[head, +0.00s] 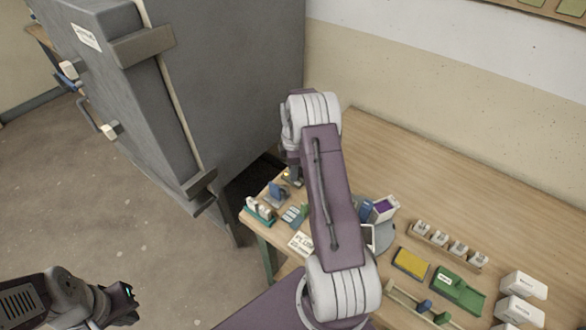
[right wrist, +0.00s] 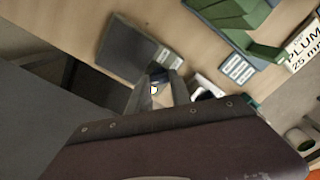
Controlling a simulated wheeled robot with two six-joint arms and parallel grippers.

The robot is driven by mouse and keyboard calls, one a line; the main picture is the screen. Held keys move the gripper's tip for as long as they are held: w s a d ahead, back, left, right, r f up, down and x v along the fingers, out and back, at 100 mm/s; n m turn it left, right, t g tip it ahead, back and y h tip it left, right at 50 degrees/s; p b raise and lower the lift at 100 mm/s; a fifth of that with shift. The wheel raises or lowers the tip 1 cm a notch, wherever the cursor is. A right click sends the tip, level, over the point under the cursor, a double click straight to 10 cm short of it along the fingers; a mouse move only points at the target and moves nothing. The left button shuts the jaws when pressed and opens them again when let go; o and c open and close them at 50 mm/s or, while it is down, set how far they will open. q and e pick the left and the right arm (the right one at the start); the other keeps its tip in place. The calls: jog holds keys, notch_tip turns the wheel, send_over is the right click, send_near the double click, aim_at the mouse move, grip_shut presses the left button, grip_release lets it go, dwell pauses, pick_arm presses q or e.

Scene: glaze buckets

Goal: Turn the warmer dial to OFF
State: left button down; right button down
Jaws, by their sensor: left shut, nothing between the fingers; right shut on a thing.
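The warmer looks to be the small dark grey box (right wrist: 135,45) at the table's edge in the right wrist view. In the head view my right arm hides most of it. My right gripper (right wrist: 157,88) is shut at the near side of this box, on what seems to be the warmer dial (right wrist: 154,90); only a small pale spot shows between the fingers. The dial's mark and setting cannot be read. In the head view my right gripper (head: 292,178) is at the table's far left corner. My left gripper (head: 131,303) is shut and empty over the floor at lower left.
A big grey cabinet (head: 240,80) stands close to the left of the table (head: 420,160). Near my right gripper are a teal rack (head: 260,212), a blue-grey stand (head: 278,193) and a lettered card (head: 301,243). The table's back is clear.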

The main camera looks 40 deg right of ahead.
jog(key=m+p, duration=0.1)
jog(key=m, duration=0.2)
jog(key=shift+r+m, duration=0.1)
jog(key=shift+m, duration=0.2)
jog(key=m+p, duration=0.1)
jog(key=m, duration=0.2)
jog(key=shift+m, duration=0.3)
jog(key=m, duration=0.3)
jog(key=shift+m+p, duration=0.3)
jog(key=shift+m, duration=0.1)
jog(key=m, duration=0.4)
jog(key=shift+d, duration=0.1)
jog(key=m, duration=0.4)
jog(key=shift+p, duration=0.4)
jog(key=m, duration=0.4)
jog(key=shift+w+m, duration=0.1)
jog(key=shift+m, duration=0.2)
jog(key=m, duration=0.4)
jog(key=shift+m, duration=2.2)
